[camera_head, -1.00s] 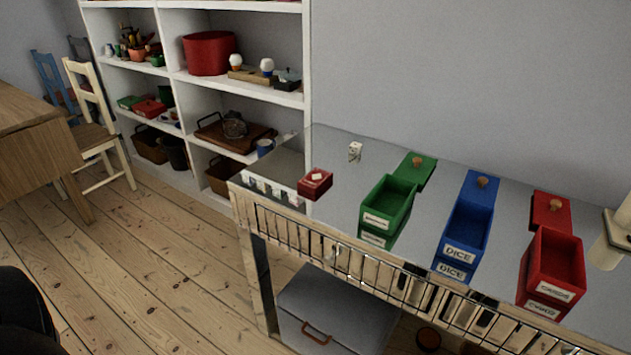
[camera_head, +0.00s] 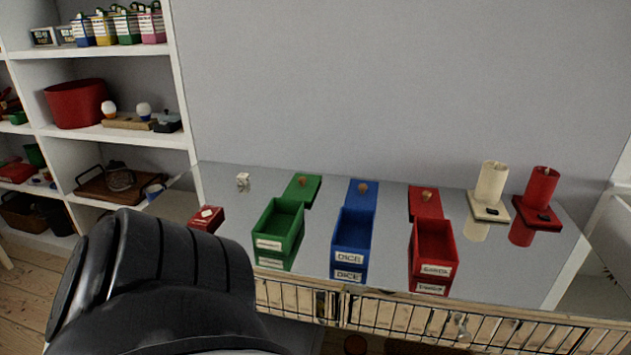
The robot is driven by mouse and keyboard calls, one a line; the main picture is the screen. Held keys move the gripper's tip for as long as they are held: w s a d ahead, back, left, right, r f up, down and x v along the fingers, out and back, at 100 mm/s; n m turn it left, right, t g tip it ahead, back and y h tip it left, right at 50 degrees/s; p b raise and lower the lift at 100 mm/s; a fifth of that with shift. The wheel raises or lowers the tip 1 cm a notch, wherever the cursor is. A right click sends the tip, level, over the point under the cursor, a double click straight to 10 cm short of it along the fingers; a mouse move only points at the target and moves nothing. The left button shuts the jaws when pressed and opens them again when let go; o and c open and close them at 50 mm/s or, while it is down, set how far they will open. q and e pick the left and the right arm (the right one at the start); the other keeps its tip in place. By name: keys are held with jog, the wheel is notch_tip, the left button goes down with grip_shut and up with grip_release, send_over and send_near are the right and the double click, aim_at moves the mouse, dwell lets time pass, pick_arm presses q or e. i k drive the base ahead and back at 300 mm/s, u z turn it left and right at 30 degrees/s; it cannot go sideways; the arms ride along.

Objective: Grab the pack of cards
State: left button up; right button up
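A small red box (camera_head: 201,222), which looks like the pack of cards, lies at the left end of the glossy table (camera_head: 390,215), with a small white piece on top. Its lower part is close to or partly behind the outline of my black arm in the picture. A small white die-like cube (camera_head: 243,181) sits behind it to the right. The red open box (camera_head: 434,245) is labelled, perhaps with cards, and its lid lies behind it. Neither gripper shows; only a thick black link of my arm fills the lower left.
A green open box (camera_head: 279,222) and a blue box labelled DICE (camera_head: 353,230) stand in the middle, lids behind them. Cream (camera_head: 491,187) and red (camera_head: 540,193) cylinders on bases stand at right. A wire rail (camera_head: 400,318) runs along the front. Shelves (camera_head: 183,100) stand at left.

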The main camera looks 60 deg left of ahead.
aim_at(205, 219)
jog(key=z, duration=0.45)
jog(key=k, duration=1.15)
jog(key=u, duration=1.6)
